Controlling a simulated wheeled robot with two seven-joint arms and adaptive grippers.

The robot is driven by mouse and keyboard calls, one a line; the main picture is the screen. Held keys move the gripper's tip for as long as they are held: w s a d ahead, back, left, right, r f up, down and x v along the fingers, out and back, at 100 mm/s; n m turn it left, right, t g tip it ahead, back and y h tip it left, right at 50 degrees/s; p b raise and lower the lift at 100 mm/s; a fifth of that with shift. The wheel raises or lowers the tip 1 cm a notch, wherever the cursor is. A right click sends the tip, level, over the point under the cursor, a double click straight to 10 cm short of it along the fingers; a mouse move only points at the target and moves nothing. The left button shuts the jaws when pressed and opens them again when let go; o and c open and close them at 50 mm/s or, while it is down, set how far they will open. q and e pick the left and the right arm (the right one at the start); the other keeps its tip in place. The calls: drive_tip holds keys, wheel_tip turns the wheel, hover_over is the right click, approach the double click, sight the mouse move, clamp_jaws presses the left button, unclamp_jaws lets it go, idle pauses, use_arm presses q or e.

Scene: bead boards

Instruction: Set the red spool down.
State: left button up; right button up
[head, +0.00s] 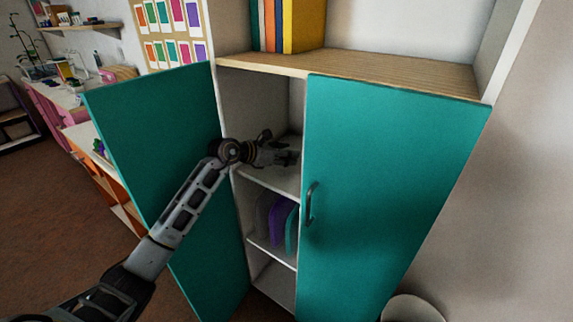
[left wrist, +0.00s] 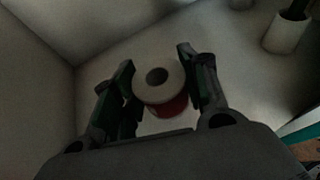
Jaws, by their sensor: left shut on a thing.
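The red spool (left wrist: 172,107) shows in the left wrist view between the two fingers of my left gripper (left wrist: 158,88). Its pale round end with a dark centre hole faces the camera, and a red band shows below it. The gripper is shut on it. In the head view my left gripper (head: 285,152) reaches into the open left side of the teal cabinet, at the upper shelf (head: 278,179). The spool cannot be made out there. Whether the spool touches the shelf is hard to tell. My right gripper is not in view.
The left cabinet door (head: 160,150) stands open beside my arm. The right door (head: 385,180) is shut, with a dark handle (head: 309,204). Purple and teal items (head: 277,220) stand on the shelf below. A white cup-like container (left wrist: 287,32) stands at the wrist view's upper right.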

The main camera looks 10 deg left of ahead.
sight(286, 173)
use_arm(q)
drive_tip(key=shift+f, duration=0.1)
drive_tip(key=shift+f, duration=0.3)
wheel_tip(286, 173, down, 2)
drive_tip(key=shift+f, duration=0.6)
drive_tip(key=o, duration=1)
drive_tip(key=shift+o, duration=0.2)
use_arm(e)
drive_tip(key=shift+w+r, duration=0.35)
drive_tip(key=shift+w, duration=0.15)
